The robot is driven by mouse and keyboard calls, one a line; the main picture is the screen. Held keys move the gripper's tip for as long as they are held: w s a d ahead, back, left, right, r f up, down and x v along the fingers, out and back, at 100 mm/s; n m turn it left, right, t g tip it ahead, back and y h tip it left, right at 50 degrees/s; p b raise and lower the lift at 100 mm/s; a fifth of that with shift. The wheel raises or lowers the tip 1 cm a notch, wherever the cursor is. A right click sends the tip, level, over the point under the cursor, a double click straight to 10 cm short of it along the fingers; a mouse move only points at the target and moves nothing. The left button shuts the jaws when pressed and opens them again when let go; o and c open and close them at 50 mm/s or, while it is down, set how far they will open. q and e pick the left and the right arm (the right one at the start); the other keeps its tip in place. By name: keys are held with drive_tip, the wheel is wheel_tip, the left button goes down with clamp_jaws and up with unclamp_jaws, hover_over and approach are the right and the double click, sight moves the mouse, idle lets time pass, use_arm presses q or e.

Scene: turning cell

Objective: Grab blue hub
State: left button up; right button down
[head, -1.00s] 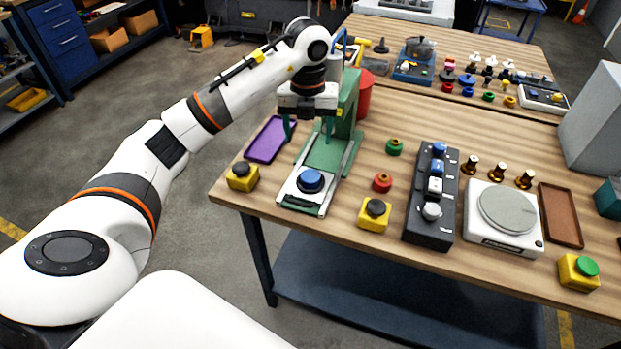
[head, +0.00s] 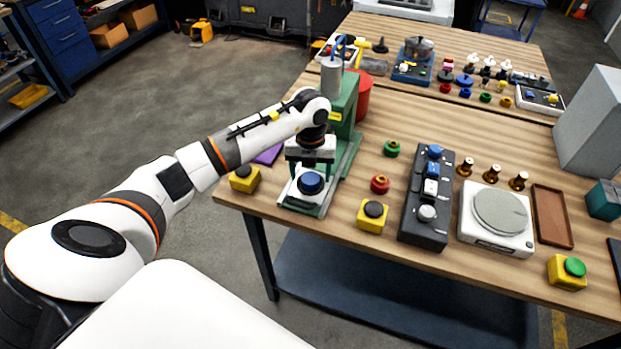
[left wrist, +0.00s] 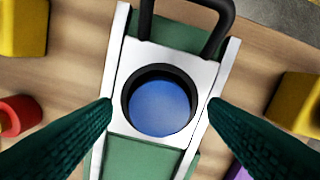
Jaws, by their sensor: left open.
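The blue hub (head: 311,182) sits in a round dark seat on the white plate of the green press's slide, at the table's near left corner. It fills the middle of the left wrist view (left wrist: 160,107). My left gripper (head: 311,172) is open and points down over the slide. In the left wrist view its two dark green fingers (left wrist: 160,110) lie to either side of the hub, apart from it, with nothing between them but the hub below. I cannot tell the exact height of the fingertips above the plate. My right gripper is not in view.
A black handle (left wrist: 185,25) rises beside the seat. Yellow button boxes (head: 244,179) and (head: 373,216) flank the slide. A red hub (head: 380,184) and a green hub (head: 392,149) stand to its right. The press (head: 347,105) stands behind; a purple tray (head: 268,155) is partly hidden.

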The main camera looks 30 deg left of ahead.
use_arm(q)
drive_tip(key=c, duration=1.3)
